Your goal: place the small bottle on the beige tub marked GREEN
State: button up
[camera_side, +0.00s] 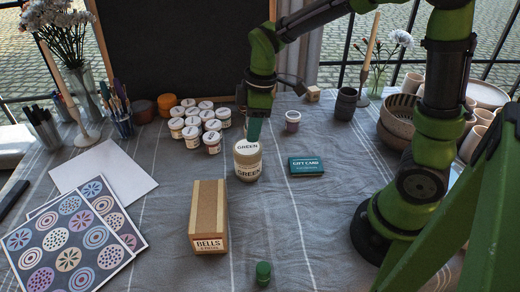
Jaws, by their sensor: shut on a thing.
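The beige tub marked GREEN (248,168) stands upright near the middle of the table, with GREEN on its white lid and on its side. My gripper (256,116) points down just above and behind the lid. It is shut on a small teal-green thing (253,131), which looks like the small bottle. The lower end of this thing meets the far edge of the lid in the picture; I cannot tell whether they touch. The fingers are small and dark here. Another small green-capped thing (263,271) stands at the front of the table.
A wooden box marked BELLS (208,216) stands in front of the tub. A teal gift card box (306,166) lies to the right, with a small cup (292,121) behind it. Several white-lidded jars (200,123) stand to the left. Patterned sheets (72,236) lie at front left.

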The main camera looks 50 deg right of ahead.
aim_at(244, 147)
jog(key=shift+w+a+f, duration=0.1)
jog(key=shift+w, duration=0.65)
jog(key=shift+w+f, duration=0.15)
jog(key=shift+f, duration=0.75)
jog(key=shift+w+f, duration=0.1)
jog(key=shift+f, duration=0.75)
jog(key=shift+f, duration=0.15)
jog(key=o, duration=1)
jog(key=shift+o, duration=0.2)
